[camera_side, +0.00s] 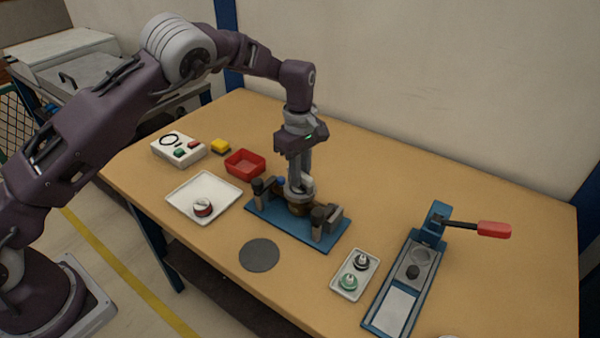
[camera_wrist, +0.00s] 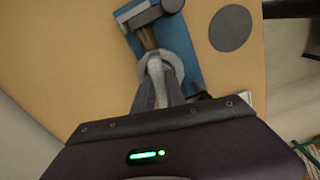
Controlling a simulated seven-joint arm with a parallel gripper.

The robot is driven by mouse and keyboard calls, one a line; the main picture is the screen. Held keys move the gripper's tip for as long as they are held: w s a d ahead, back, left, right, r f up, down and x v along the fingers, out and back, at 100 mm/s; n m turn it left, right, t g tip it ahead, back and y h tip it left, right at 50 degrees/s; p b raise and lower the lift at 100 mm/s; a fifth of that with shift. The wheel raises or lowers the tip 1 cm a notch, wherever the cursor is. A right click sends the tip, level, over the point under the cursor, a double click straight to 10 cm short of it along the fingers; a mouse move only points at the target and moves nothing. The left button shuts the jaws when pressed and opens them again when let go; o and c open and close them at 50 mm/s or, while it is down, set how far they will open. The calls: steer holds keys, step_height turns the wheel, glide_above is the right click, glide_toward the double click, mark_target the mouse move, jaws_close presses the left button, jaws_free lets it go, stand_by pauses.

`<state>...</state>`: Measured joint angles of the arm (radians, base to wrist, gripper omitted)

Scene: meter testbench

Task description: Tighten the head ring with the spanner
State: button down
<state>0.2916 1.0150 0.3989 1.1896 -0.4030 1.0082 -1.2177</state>
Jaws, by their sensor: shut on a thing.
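My gripper (camera_side: 300,178) points down over the blue fixture (camera_side: 262,213) at the middle of the bench. In the wrist view my gripper (camera_wrist: 161,82) is shut on a pale grey piece, which looks like the spanner (camera_wrist: 155,69). The spanner (camera_side: 307,184) lies low against the top of the meter in the fixture, by a grey ring-shaped part (camera_wrist: 180,43). The brass meter body (camera_side: 298,209) shows below it. My fingers hide much of the head ring, so I cannot tell how far the spanner is seated on it.
A white tray (camera_side: 184,198) with a red-rimmed round part (camera_side: 202,207) and a red bin (camera_side: 245,163) stand left. A dark round mat (camera_side: 259,255) lies in front. A small tray (camera_side: 341,285) and a lever press with a red handle (camera_side: 494,230) stand right.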

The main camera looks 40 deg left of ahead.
steer(key=shift+r, duration=0.5)
stand_by(1.3)
steer(key=shift+r, duration=2)
